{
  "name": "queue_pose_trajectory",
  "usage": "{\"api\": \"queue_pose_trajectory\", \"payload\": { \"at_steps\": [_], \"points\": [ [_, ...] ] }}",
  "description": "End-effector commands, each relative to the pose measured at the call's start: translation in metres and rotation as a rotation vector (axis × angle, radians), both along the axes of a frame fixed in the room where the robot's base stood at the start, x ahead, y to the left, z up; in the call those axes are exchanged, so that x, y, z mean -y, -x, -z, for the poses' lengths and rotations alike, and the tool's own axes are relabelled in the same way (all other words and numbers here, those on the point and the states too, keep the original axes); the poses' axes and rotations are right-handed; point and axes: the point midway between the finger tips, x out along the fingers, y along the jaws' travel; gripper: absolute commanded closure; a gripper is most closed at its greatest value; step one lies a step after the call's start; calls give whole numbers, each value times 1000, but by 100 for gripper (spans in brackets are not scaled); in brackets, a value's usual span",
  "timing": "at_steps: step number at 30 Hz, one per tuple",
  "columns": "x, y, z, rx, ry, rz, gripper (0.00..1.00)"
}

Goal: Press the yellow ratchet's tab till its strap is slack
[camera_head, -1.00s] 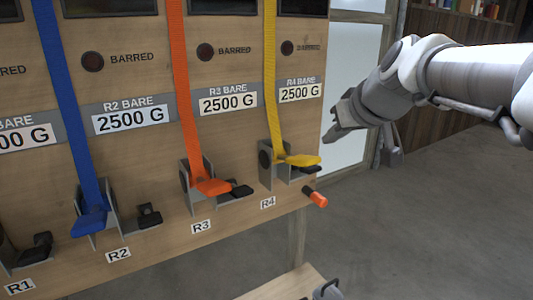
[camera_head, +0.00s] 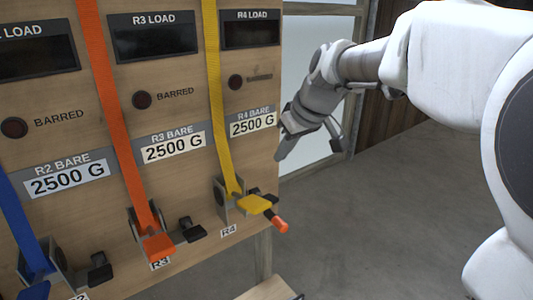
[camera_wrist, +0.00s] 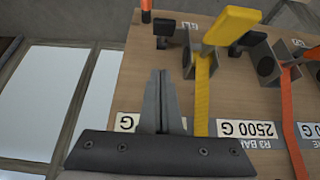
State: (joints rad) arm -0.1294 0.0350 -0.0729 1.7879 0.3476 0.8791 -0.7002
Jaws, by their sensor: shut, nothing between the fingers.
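The yellow ratchet's handle (camera_head: 256,204) sticks out low on the board above the R4 label, and its yellow strap (camera_head: 217,100) runs straight up. The ratchet's black tab (camera_head: 269,197) is partly hidden behind the handle. In the wrist view, which is upside down, the handle (camera_wrist: 232,26) and strap (camera_wrist: 202,95) are right of my fingers and the black tab (camera_wrist: 163,27) is beyond their tips. My gripper (camera_head: 281,156) is shut and empty, above and right of the ratchet by the board's right edge. It also shows in the wrist view (camera_wrist: 161,75). No contact with the tab shows.
The orange ratchet (camera_head: 158,246) with its black tab (camera_head: 189,229) is left of the yellow one; a blue ratchet (camera_head: 37,257) is farther left. An orange-tipped peg (camera_head: 278,224) sticks out below the yellow handle. Floor (camera_head: 360,230) right of the board is clear.

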Motion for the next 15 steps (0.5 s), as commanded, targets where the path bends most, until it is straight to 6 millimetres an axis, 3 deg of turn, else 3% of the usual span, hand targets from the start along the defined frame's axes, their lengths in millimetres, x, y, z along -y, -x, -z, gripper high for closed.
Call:
{"api": "queue_pose_trajectory", "payload": {
  "at_steps": [10, 15],
  "points": [
    [-1, -1, 2, 0, 0, 1, 100],
    [-6, -8, 19, -3, -1, 0, 100]
  ]
}}
